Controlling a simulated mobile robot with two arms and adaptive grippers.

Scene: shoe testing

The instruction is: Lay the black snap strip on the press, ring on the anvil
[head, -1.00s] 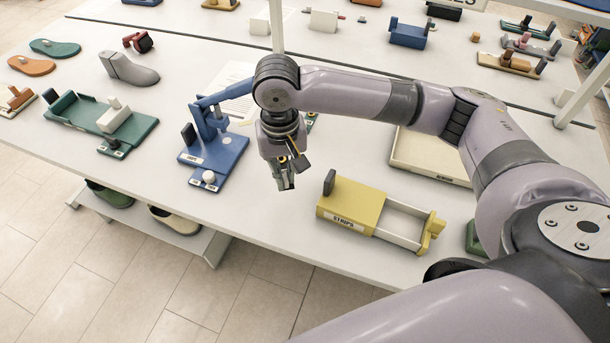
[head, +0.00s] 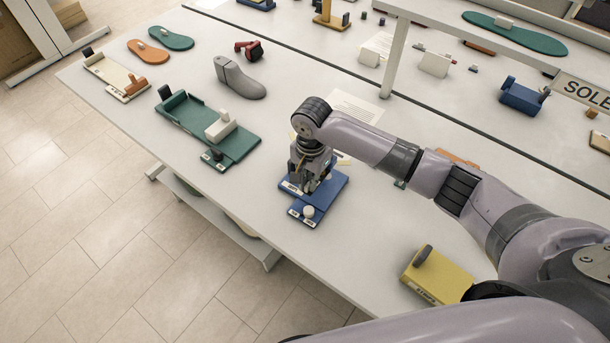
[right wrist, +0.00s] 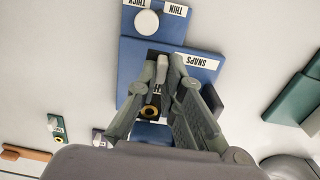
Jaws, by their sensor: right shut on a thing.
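My right gripper (head: 309,186) points down over the blue press (head: 334,190), which is labelled SNAPS in the right wrist view (right wrist: 205,75). Its fingers (right wrist: 167,68) are close together, shut on the black snap strip. Only part of the dark strip shows between and beside the fingers, with a brass ring (right wrist: 150,112) near the left finger. The gripper hides the anvil and most of the press's upper part. I cannot tell whether the strip touches the press. My left gripper is not in view.
A white knob (head: 308,212) stands on the press's front plate, by the THIN and THICK labels. A green fixture (head: 240,143) and a grey shoe last (head: 240,82) stand to the left. The yellow strips box (head: 437,275) is at the right. Bare table lies between.

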